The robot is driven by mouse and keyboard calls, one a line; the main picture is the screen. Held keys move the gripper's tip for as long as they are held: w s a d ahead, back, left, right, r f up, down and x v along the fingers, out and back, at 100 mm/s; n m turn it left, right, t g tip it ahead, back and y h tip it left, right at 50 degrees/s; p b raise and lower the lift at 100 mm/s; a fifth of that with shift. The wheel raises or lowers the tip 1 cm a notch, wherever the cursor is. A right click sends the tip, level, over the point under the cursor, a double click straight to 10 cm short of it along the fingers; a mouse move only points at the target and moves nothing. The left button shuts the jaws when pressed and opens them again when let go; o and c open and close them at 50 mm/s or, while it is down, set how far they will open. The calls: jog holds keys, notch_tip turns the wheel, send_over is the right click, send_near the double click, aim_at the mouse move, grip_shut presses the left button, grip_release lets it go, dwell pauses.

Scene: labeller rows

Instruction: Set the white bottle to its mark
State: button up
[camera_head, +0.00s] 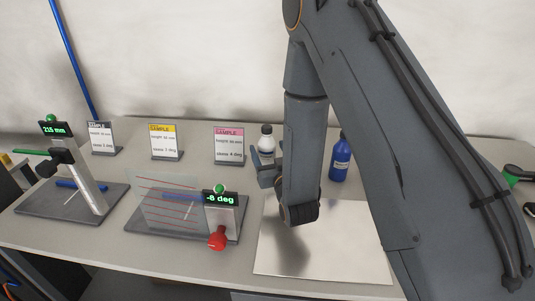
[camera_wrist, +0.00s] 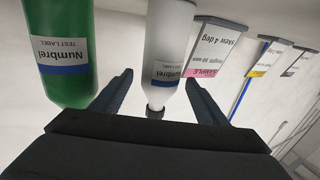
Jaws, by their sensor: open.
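The white bottle (camera_head: 267,142) has a dark cap and stands near the back of the table, in front of the wall. My gripper (camera_head: 266,170) is in front of it and hides its lower part in the head view. In the wrist view, which looks upside down, the white bottle (camera_wrist: 170,45) with its "Numbrel TEST LABEL" lies between the two open fingers of my gripper (camera_wrist: 159,82). The fingers do not visibly touch it. Which mark is meant by the task cannot be told. A pink sample card (camera_head: 229,145) reading skew 4 deg stands left of the bottle.
A blue bottle (camera_head: 340,158) stands right of my arm. A green bottle (camera_wrist: 62,50) shows in the wrist view. Yellow (camera_head: 166,142) and grey (camera_head: 101,139) cards stand left. Gauges read 215 mm (camera_head: 55,129) and -8 deg (camera_head: 220,198). A bare metal plate (camera_head: 335,250) lies in front.

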jog(key=shift+w+a+p, duration=0.2)
jog(key=shift+w+p, duration=0.1)
jog(key=shift+w, duration=0.75)
jog(key=shift+w+a+p, duration=0.25)
jog(key=shift+w+p, duration=0.05)
jog(key=shift+w, duration=0.7)
jog(key=shift+w+a+p, duration=0.2)
jog(key=shift+w+p, duration=0.1)
jog(key=shift+w, duration=0.75)
jog(key=c, duration=1.1)
